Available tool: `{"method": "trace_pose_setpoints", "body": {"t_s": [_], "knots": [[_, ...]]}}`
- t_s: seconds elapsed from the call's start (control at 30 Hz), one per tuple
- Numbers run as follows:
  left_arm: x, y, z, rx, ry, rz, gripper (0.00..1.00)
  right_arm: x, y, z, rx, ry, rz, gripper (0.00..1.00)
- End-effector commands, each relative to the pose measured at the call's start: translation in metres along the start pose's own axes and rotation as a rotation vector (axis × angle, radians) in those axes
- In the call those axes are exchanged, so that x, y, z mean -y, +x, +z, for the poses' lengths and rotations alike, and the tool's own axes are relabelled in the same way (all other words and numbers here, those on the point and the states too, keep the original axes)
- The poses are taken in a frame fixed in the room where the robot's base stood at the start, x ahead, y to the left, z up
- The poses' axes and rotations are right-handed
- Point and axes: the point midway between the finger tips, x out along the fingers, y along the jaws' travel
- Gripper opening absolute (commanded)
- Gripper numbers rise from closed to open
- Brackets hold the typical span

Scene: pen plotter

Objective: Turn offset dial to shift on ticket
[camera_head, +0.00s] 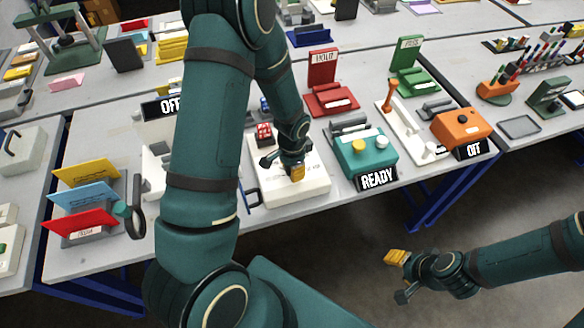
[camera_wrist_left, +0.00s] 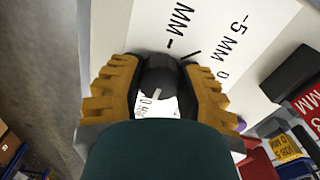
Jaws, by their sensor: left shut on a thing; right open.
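The offset dial is a black round knob (camera_wrist_left: 158,78) with a white pointer line, on a white panel (camera_wrist_left: 135,25) with printed millimetre marks. In the head view this is the white box (camera_head: 298,193) near the table's front edge; the gripper hides the dial there. My left gripper (camera_head: 296,172) reaches down onto the box. In the left wrist view its two ribbed yellow fingers (camera_wrist_left: 160,85) are shut on either side of the knob. My right gripper (camera_head: 398,277) is open and empty, off the table over the floor. I cannot tell which object is the ticket.
A teal box (camera_head: 357,166) with a READY display stands right of the white box. An orange box (camera_head: 462,128) with an OFF display is farther right. Red and green stands (camera_head: 331,98) are behind. A rack of coloured cards (camera_head: 84,196) is at left.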

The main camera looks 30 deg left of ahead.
Motion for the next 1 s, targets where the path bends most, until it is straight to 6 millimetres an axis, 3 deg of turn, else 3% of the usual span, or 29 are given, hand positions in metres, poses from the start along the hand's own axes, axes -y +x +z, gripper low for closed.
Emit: {"method": "trace_pose_setpoints", "body": {"t_s": [0.07, 0.1, 0.17, 0.57, 0.77, 1.0], "knots": [[-0.001, 0.000, -0.001, -0.001, 0.002, 0.000, 0.00, 0.000, 0.000, 0.000, 0.000, 0.000, 0.000, 0.47], [-0.001, 0.000, -0.001, -0.001, 0.002, 0.000, 0.48, 0.000, 0.000, 0.000, 0.000, 0.000, 0.000, 0.47], [-0.001, 0.000, -0.001, -0.001, 0.001, 0.000, 0.70, 0.000, 0.000, 0.000, 0.000, 0.000, 0.000, 0.47], [0.000, -0.004, -0.001, -0.001, 0.000, 0.000, 0.70, 0.000, 0.000, 0.000, 0.000, 0.000, 0.000, 0.47], [0.000, -0.033, -0.001, -0.006, -0.001, -0.002, 0.70, 0.000, 0.000, 0.000, 0.000, 0.000, 0.000, 0.47], [0.000, -0.082, -0.002, -0.006, 0.000, -0.003, 0.70, 0.000, 0.000, 0.000, 0.000, 0.000, 0.000, 0.47]]}}
